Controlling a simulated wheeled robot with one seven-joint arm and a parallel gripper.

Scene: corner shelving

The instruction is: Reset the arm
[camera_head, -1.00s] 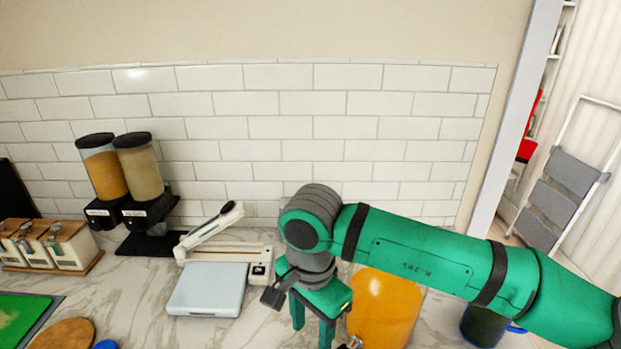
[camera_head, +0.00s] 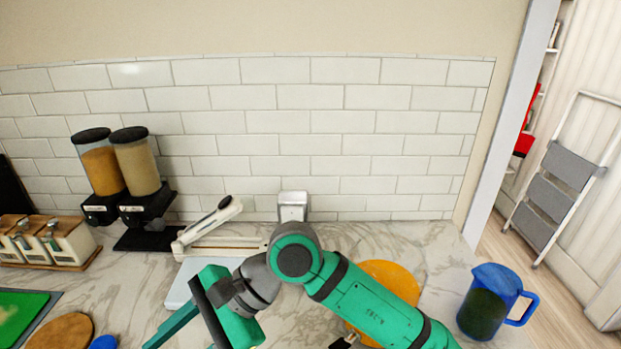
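My green and grey arm (camera_head: 370,312) reaches in from the bottom right and bends at a rounded elbow or wrist joint in the lower middle. My gripper (camera_head: 182,340) points down and left over the counter, in front of the white scale-like device (camera_head: 178,287). Its two green fingers look apart, with nothing seen between them, though the tips run towards the bottom edge. The arm hides much of an orange rounded object (camera_head: 391,276) and part of the device.
Two dispensers (camera_head: 134,165) and a jar rack (camera_head: 62,238) stand at left, with a green board (camera_head: 22,312) and a wooden disc (camera_head: 62,338). A blue jug (camera_head: 490,302) stands at right, and a small silver box (camera_head: 293,206) by the tiled wall.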

